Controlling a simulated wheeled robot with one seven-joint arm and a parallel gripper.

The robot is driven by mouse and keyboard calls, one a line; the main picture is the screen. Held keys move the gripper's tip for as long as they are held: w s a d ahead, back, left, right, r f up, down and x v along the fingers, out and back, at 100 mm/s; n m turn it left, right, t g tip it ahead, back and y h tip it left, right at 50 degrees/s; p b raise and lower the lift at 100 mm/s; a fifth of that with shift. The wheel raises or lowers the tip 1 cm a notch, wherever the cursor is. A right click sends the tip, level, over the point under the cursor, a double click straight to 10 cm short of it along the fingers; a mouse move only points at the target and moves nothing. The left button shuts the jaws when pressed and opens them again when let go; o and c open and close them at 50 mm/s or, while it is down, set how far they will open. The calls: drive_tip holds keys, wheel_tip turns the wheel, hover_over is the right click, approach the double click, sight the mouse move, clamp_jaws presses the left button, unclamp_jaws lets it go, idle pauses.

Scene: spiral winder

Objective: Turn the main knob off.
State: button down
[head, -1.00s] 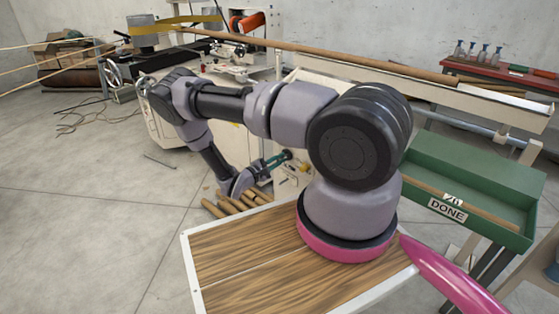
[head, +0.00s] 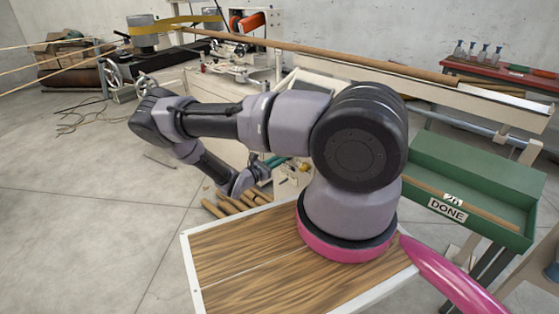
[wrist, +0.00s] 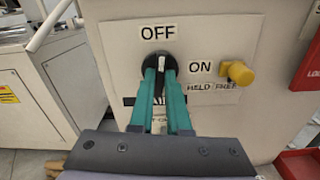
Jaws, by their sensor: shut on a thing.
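The main knob (wrist: 161,60) is a black round knob with a white pointer bar, on a cream panel in the wrist view. The bar stands upright, pointing at the OFF label (wrist: 158,31) just above it. The ON label (wrist: 201,68) is to its right. My gripper (wrist: 160,66) has teal fingers closed around the bar from both sides, hiding the knob's lower part. In the head view, my gripper (head: 277,160) reaches the side of the machine, where the knob is too small to make out.
A yellow knob (wrist: 238,72) sticks out close to the right of the main knob. In the head view, several wooden tubes (head: 240,203) lie below my gripper. A green DONE tray (head: 482,172) stands at the right. Open floor lies at the left.

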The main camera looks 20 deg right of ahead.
drive_tip(key=shift+n, duration=0.7)
drive_tip(key=c, duration=0.9)
unclamp_jaws()
drive_tip(key=shift+a, duration=0.15)
drive_tip(key=v, duration=1)
drive_tip(key=shift+s+a, duration=0.15)
drive_tip(key=shift+a, duration=0.15)
